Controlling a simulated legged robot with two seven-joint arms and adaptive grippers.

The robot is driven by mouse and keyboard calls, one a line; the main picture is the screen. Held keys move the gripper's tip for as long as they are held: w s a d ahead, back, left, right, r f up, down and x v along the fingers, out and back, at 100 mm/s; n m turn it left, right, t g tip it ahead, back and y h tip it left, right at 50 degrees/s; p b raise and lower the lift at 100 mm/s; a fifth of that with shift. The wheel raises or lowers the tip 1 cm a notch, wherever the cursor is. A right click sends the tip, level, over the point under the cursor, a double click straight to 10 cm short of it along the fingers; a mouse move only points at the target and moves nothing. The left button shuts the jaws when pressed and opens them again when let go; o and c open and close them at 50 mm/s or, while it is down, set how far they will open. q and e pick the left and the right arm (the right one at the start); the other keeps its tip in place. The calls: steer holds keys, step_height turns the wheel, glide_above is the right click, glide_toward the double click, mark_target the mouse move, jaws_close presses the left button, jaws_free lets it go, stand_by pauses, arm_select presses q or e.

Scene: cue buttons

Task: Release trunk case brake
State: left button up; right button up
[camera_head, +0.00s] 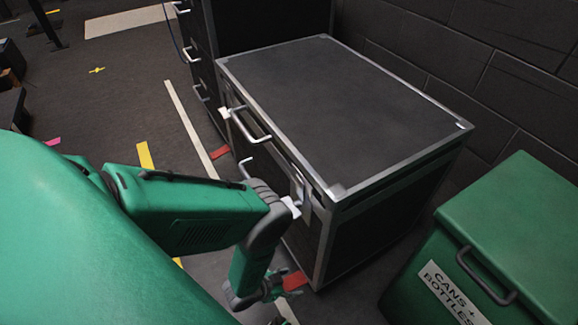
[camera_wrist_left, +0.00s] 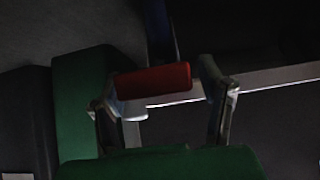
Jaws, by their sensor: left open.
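The trunk case (camera_head: 335,95) is a black box with silver edges and metal handles, standing on the floor. A red pedal, which looks like the brake (camera_head: 295,281), sits low at its near bottom corner. In the left wrist view the red brake (camera_wrist_left: 153,80) shows as a short bar above a pale metal part. My left gripper (camera_head: 268,290) is low by the floor, just left of the brake. Its fingers (camera_wrist_left: 165,95) are open, with the red bar showing between them; I cannot tell whether they touch it. My right gripper is not in view.
A second red piece (camera_head: 219,152) shows at the case's far left bottom. A green bin (camera_head: 520,220) labelled for cans and bottles stands at the right. A taller black drawer case (camera_head: 260,20) stands behind. A dark block wall (camera_head: 480,50) closes the right. Floor at left is mostly clear.

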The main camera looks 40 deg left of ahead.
arm_select(q)
steer(key=v, duration=1.2)
steer(key=shift+f, duration=0.1)
step_height(320, 180, up, 12)
steer(key=w+a+n+g+y+p, duration=0.2)
steer(key=g+p, duration=0.1)
steer(key=p, duration=0.3)
steer(key=s+r+n+g+p, duration=0.1)
steer(key=s+r+g+p, duration=0.1)
steer(key=r, duration=0.8)
steer(key=s+r+n+g+y+p, duration=0.1)
steer(key=s+r+g+p, duration=0.2)
steer(key=r, duration=0.7)
steer(key=shift+s+y+p, duration=0.3)
steer(key=shift+s+p, duration=0.1)
steer(key=shift+s, duration=0.75)
